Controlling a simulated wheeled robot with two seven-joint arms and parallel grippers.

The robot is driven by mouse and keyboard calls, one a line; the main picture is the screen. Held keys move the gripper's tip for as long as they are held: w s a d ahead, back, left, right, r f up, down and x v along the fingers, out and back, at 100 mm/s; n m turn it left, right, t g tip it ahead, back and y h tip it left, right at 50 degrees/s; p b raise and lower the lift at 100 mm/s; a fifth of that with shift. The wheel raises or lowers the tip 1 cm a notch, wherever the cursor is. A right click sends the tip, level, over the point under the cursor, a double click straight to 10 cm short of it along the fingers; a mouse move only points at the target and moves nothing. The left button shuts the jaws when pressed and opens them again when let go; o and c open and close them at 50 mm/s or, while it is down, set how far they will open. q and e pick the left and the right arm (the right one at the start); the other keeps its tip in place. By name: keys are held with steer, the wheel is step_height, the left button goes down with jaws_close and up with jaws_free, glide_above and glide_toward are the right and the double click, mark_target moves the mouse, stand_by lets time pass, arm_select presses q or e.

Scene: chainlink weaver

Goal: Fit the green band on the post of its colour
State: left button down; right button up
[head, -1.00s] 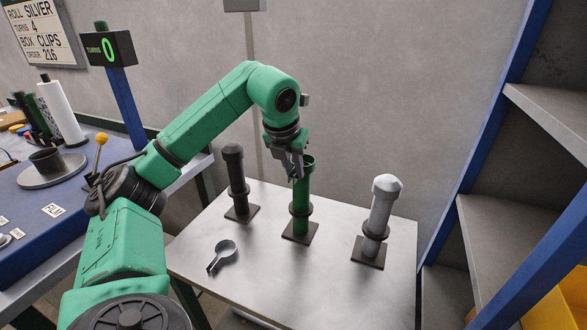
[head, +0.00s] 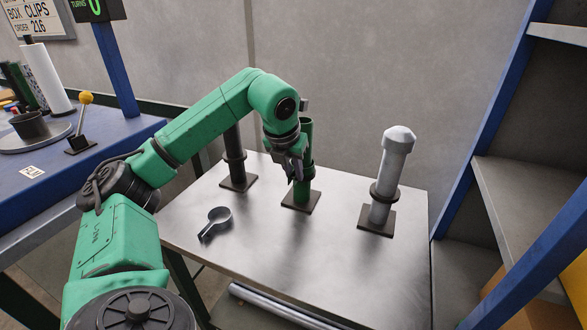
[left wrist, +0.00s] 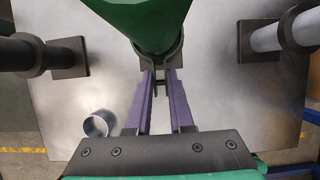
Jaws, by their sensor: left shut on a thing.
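The green post (head: 306,190) stands upright on a dark square base in the middle of the table, partly hidden by my left gripper (head: 297,176). In the left wrist view my gripper's purple fingers (left wrist: 160,80) are shut on the tab of the band (left wrist: 178,57). The band's curved arms reach around the near side of the green post (left wrist: 140,20); its far side is hidden. In the head view the gripper is low on the post, and the band is hidden there. My right gripper is not in view.
A black post (head: 235,160) stands left and a silver post (head: 393,165) right, each with a dark collar. A loose grey ring with a handle (head: 216,219) lies on the metal table (head: 300,270). A shelf unit (head: 510,190) stands at the right.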

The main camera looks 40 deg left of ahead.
arm_select(q)
steer(key=shift+r, duration=0.1)
steer(key=c, duration=0.7)
jaws_free()
steer(key=p+v, duration=0.4)
steer(key=v, duration=1)
steer(key=shift+s+r+p, duration=0.2)
steer(key=shift+r+p, duration=0.05)
steer(key=shift+p, duration=0.1)
steer(key=shift+f, duration=0.1)
